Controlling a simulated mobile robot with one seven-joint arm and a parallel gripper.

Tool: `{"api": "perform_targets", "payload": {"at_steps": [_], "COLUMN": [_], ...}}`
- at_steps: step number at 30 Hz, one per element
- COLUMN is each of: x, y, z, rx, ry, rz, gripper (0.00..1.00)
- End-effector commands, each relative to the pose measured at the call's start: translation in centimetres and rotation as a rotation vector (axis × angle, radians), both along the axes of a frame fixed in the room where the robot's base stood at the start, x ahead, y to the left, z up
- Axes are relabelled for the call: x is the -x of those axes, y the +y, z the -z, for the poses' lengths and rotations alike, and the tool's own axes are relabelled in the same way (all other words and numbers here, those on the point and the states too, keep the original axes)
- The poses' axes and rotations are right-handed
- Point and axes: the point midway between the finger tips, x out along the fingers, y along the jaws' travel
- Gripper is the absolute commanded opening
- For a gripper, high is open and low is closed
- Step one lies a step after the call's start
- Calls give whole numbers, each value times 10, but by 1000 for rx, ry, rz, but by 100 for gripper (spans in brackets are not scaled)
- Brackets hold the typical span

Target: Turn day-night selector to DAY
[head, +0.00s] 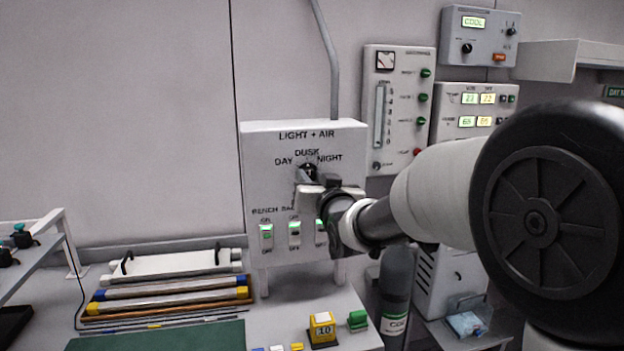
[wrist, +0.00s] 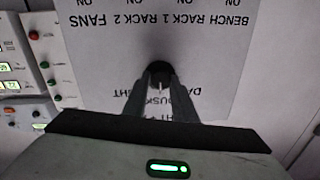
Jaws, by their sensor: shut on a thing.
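The day-night selector (head: 306,170) is a small dark knob on the white LIGHT + AIR panel (head: 258,150), with DAY at its left, DUSK above and NIGHT at its right. My gripper (head: 308,180) is at the knob and partly hides it in the head view. In the wrist view, where the panel is upside down, my gripper (wrist: 160,88) has its two fingers closed on either side of the selector (wrist: 160,70). A pale mark on the knob seems to point towards DUSK. The DAY and NIGHT lettering is partly covered by the fingers.
Below the selector is a row of green-lit switches (head: 294,232), the rightmost partly behind my arm. A yellow block marked 10 (head: 322,329) and a green block (head: 358,320) stand on the bench in front. A gauge panel (head: 398,110) is to the right.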

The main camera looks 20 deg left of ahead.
Motion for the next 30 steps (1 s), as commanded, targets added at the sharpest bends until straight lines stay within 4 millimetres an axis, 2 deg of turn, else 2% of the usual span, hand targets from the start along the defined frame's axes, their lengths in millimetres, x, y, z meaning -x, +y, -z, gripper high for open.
{"api": "perform_targets", "payload": {"at_steps": [10,30], "x": [0,1], "y": [1,2], "z": [4,2], "rx": [120,598], "ry": [-78,-370], "rz": [0,1], "gripper": [2,2]}}
